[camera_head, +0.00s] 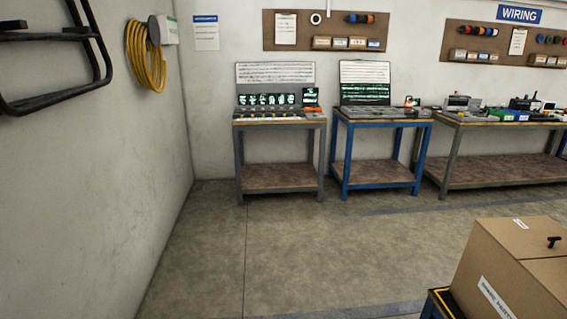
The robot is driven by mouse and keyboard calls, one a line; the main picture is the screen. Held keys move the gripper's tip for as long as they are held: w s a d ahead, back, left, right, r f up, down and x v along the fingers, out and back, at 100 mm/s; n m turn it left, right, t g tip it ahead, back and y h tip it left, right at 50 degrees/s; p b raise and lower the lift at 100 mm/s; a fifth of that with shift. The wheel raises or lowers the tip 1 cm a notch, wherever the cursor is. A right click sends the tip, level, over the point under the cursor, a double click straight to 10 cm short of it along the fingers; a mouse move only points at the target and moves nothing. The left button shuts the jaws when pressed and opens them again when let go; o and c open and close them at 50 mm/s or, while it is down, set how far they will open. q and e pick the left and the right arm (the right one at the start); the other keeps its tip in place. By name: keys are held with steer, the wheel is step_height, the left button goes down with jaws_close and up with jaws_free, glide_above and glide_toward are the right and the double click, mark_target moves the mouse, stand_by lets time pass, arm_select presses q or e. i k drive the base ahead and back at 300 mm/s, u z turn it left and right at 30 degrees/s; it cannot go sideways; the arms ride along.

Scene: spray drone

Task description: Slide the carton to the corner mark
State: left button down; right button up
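A brown cardboard carton (505,260) with a white printed label on its side shows at the lower right, cut off by the picture's edge. It sits on a stand or table, of which a blue and yellow-edged corner (437,304) shows at the bottom. A small black T-shaped piece (554,241) is on top of the carton; I cannot tell what it is. No corner mark can be made out.
A grey workbench (279,123), a blue workbench (381,120) and a long bench (503,121) with equipment stand along the back wall. A yellow hose coil (140,57) and a black rack (50,95) hang on the left wall. The concrete floor (270,250) between is clear.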

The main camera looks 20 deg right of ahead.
mark_target(488, 282)
steer(key=z, duration=0.3)
steer(key=i, duration=1.7)
steer(key=z, duration=1.85)
steer(key=i, duration=1.1)
steer(key=z, duration=0.9)
